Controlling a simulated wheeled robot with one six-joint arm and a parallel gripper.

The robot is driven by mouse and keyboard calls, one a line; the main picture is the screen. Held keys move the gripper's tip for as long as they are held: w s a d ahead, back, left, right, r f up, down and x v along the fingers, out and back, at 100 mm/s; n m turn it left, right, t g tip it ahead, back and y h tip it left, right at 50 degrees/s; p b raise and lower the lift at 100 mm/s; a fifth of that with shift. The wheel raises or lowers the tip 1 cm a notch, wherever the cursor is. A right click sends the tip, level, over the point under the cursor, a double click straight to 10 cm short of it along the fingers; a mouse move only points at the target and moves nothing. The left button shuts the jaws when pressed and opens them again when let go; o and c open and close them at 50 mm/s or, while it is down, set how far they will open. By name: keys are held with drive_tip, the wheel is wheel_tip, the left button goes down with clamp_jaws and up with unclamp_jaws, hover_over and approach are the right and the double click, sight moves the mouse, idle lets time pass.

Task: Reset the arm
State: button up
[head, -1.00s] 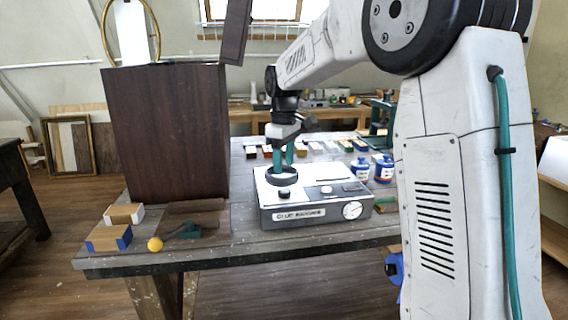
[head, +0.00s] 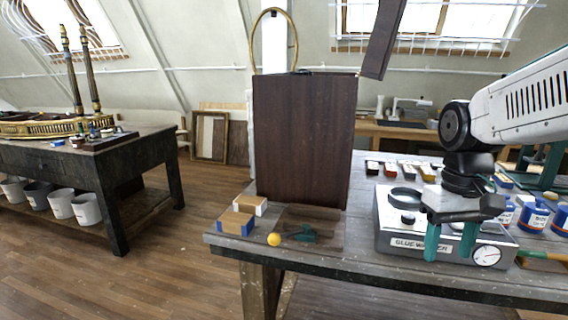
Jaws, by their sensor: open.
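My gripper (head: 450,243) has two green fingers, spread apart with nothing between them. It hangs fingers down in front of the grey glue warmer (head: 395,243), hiding part of its front. The warmer stands on the wooden table (head: 290,258) and has a dark ring (head: 407,197) on top and a round dial at its right. My white arm reaches in from the right edge. The tall dark wooden cabinet (head: 303,140) stands on the table to the left of my gripper, clearly apart from it.
Two sanding-type blocks (head: 236,221), a yellow ball (head: 274,239) and a green-handled tool (head: 303,233) lie at the table's left front. Blue-and-white jars (head: 532,217) stand right of the warmer. A dark table (head: 90,160) with buckets is at left. Open floor lies between.

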drive_tip(key=s+a+t, duration=0.2)
drive_tip(key=s, duration=1.3)
drive_tip(key=shift+s+a+f+m, duration=0.15)
drive_tip(key=shift+s+f+m, duration=0.15)
drive_tip(key=shift+f+m, duration=0.15)
